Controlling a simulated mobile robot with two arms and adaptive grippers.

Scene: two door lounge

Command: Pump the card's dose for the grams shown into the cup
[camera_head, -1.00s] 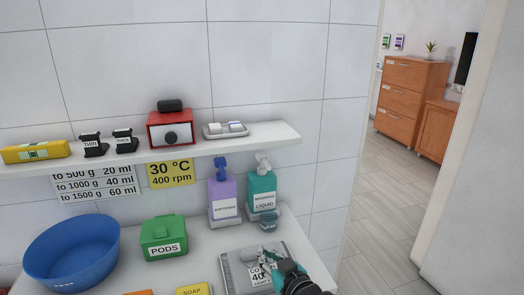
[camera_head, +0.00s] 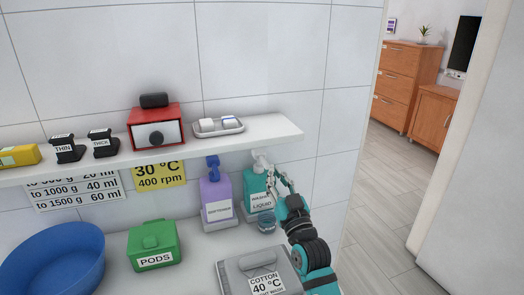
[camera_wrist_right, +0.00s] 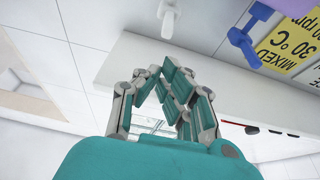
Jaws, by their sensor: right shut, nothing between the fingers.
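The teal liquid bottle (camera_head: 258,188) with a white pump head (camera_head: 261,160) stands under the shelf; the pump head also shows in the wrist view (camera_wrist_right: 170,18). A small clear cup (camera_head: 266,223) sits in front of it, below the spout. The dose card (camera_head: 75,190) on the wall reads to 1000 g 40 ml and to 1500 g 60 ml; its top line is partly hidden by the shelf. No grams reading is legible. My right gripper (camera_head: 279,181) is shut and empty, raised just right of the teal bottle. My left gripper is out of view.
A purple softener bottle (camera_head: 217,205) stands close left of the teal one. The white shelf (camera_head: 270,131) overhangs both bottles. A green pods box (camera_head: 153,245), a blue bowl (camera_head: 55,268) and a grey unit with a cotton label (camera_head: 240,280) occupy the counter.

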